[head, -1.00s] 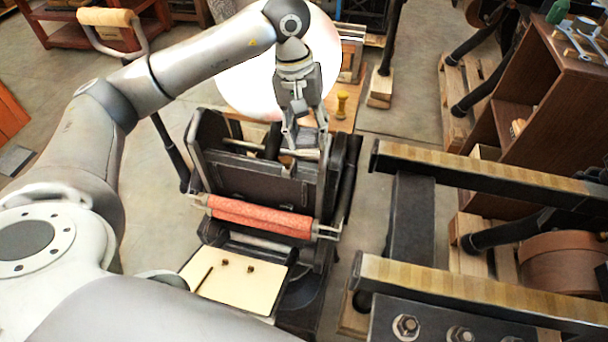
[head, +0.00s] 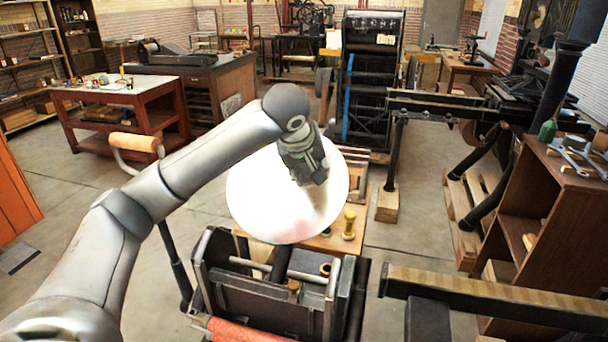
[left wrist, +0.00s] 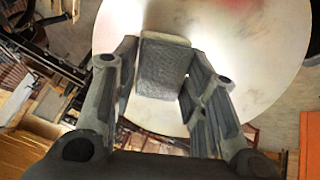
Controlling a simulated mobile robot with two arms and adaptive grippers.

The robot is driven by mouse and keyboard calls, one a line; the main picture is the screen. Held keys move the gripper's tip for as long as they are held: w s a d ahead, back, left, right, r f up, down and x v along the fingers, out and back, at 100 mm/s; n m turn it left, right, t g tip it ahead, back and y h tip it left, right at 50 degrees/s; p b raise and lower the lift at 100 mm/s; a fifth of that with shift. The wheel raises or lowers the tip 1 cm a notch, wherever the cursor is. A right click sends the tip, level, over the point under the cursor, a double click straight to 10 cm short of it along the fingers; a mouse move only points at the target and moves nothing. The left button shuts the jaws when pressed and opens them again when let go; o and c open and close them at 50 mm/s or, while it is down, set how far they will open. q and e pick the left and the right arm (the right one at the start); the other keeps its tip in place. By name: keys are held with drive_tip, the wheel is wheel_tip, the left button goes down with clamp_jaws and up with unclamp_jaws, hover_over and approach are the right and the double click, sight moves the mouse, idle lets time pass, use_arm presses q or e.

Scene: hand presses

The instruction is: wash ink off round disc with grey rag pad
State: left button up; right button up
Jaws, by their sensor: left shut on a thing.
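The round disc (head: 262,200) is large and pale, almost white, at the back of the press in the head view. A faint pinkish tint shows near its lower right. In the left wrist view the disc (left wrist: 275,60) fills the background, with a blurred reddish smear near the top edge. My left gripper (head: 318,180) is in front of the disc's right part. The left wrist view shows the grey rag pad (left wrist: 162,68) between its fingers, facing the disc. I cannot tell whether the pad touches the disc. My right gripper is not in view.
The dark press (head: 265,300) stands below the disc, with a red roller (head: 245,331) at its front. A long wood-topped bar (head: 480,297) and a brown shelf (head: 560,200) are at right.

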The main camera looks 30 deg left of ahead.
use_arm(q)
drive_tip(key=w+r+p, duration=0.2)
drive_tip(key=w, duration=0.1)
drive_tip(key=w+p, duration=0.1)
drive_tip(key=shift+w+d+r, duration=0.25)
drive_tip(key=shift+w+r, duration=0.05)
drive_tip(key=shift+r, duration=0.1)
drive_tip(key=shift+w+f, duration=0.35)
drive_tip(key=shift+f, duration=0.05)
drive_tip(key=shift+b+x, duration=0.45)
drive_tip(key=shift+x, duration=0.65)
drive_tip(key=shift+w+a+f, duration=0.1)
drive_tip(key=shift+w+f, duration=0.2)
drive_tip(key=shift+f, duration=0.1)
drive_tip(key=shift+s, duration=0.1)
